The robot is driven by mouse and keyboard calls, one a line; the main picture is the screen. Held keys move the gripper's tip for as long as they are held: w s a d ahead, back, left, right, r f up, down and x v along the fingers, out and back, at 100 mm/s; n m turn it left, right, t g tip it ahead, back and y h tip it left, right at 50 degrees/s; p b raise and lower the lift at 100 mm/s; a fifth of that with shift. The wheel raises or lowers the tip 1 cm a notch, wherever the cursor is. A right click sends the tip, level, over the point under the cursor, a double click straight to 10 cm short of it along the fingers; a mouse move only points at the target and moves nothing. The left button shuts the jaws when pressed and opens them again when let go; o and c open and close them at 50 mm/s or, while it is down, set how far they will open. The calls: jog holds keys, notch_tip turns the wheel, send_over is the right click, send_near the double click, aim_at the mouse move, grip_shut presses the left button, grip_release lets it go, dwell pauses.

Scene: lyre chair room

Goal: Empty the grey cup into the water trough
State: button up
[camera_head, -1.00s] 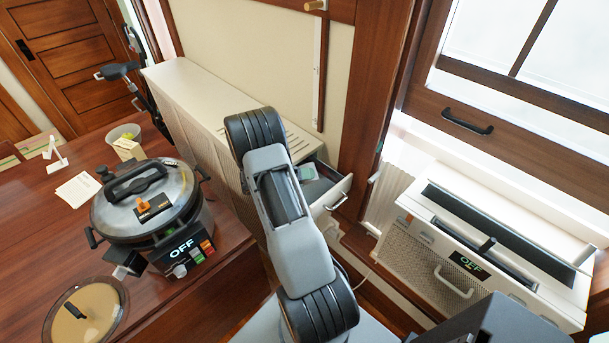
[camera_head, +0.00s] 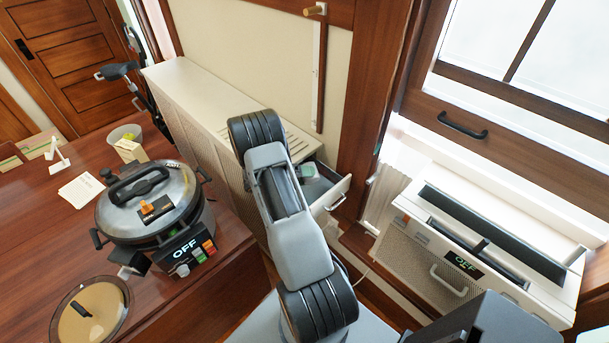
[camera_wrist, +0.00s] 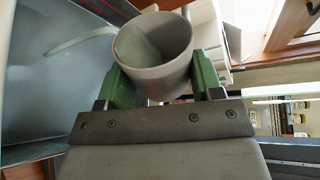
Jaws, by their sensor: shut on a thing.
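The grey cup (camera_wrist: 153,58) is held between the green fingers of my gripper (camera_wrist: 162,75) in the wrist view. Its round mouth faces the camera, and I see its grey inner wall. I cannot tell whether any liquid is in it. The head view shows my arm, but neither the gripper nor the cup. No thing is clearly the water trough. A white unit (camera_head: 430,254) with long dark slots and an OFF display stands under the window at right in the head view. I cannot tell whether a trough is part of it.
A cooker (camera_head: 150,205) marked OFF and a round lid (camera_head: 105,318) are on the wooden table (camera_head: 40,235) at left. A white cabinet (camera_head: 190,90) has an open drawer (camera_head: 335,198) behind my arm. A smooth grey-blue surface (camera_wrist: 40,85) fills the wrist view's left side.

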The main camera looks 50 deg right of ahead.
dwell(0.3)
jog(key=shift+w+a+r+n+p, duration=0.2)
jog(key=shift+n+p, duration=0.1)
jog(key=shift+p, duration=0.1)
jog(key=shift+w+a+n+g, duration=0.1)
jog(key=shift+a+n+g, duration=0.05)
jog(key=shift+n+g, duration=0.2)
jog(key=shift+r, duration=0.1)
jog(key=shift+w+r+n+g, duration=0.15)
jog(key=shift+r+n+g, duration=0.1)
jog(key=shift+n, duration=0.4)
jog(key=shift+w+d+r+n, duration=0.25)
jog(key=shift+n, duration=0.45)
